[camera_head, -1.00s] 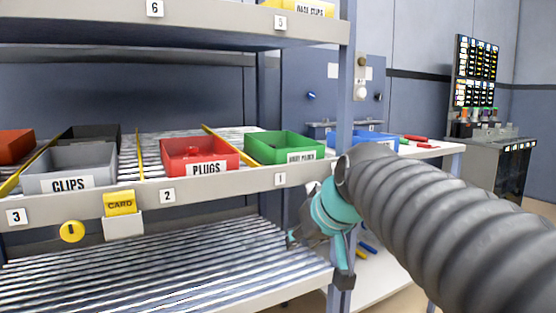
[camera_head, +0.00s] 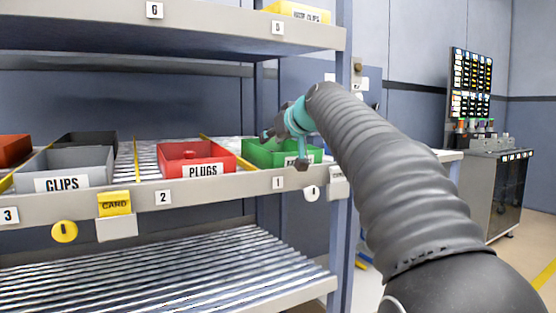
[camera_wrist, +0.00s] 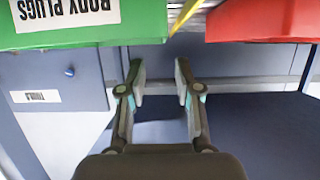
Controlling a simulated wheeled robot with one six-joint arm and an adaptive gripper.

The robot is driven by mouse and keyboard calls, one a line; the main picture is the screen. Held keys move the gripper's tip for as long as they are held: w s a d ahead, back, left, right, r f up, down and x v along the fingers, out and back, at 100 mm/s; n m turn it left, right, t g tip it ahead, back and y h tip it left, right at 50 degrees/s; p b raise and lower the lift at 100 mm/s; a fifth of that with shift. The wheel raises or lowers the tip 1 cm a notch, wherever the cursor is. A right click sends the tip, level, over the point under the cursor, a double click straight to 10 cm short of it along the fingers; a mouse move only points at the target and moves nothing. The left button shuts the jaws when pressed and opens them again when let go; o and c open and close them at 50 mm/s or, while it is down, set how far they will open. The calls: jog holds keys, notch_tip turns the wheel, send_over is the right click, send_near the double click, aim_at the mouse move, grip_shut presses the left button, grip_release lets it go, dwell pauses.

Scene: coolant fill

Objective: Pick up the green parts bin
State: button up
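The green parts bin (camera_head: 262,153) stands on the middle shelf in lane 1, to the right of the red PLUGS bin (camera_head: 184,155). My gripper (camera_head: 283,149) is in front of it in the head view and hides part of its front and label. In the wrist view the green bin (camera_wrist: 100,30) fills the upper left, its BODY PLUGS label upside down. My gripper (camera_wrist: 158,72) there has its two fingers apart with nothing between them. The fingertips lie just beyond the bin's edge in the picture, toward the gap beside the red bin (camera_wrist: 262,20).
A yellow lane divider (camera_head: 226,155) runs between the green and red bins. A grey CLIPS bin (camera_head: 88,165) stands further left. The shelf's front rail (camera_head: 230,187) and the upright post (camera_head: 341,110) are close to my arm. The lower roller shelf (camera_head: 190,265) is empty.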

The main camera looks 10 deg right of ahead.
aim_at(258, 147)
jog(key=x, duration=0.3)
jog(key=shift+w+a, duration=0.1)
jog(key=shift+w, duration=0.05)
jog(key=shift+a+f+x, duration=0.1)
jog(key=shift+f+x, duration=0.05)
jog(key=shift+x, duration=1.25)
jog(key=shift+a+f+x, duration=0.1)
jog(key=shift+a+x, duration=0.05)
jog(key=shift+x, duration=1.25)
jog(key=shift+s, duration=0.25)
grip_shut()
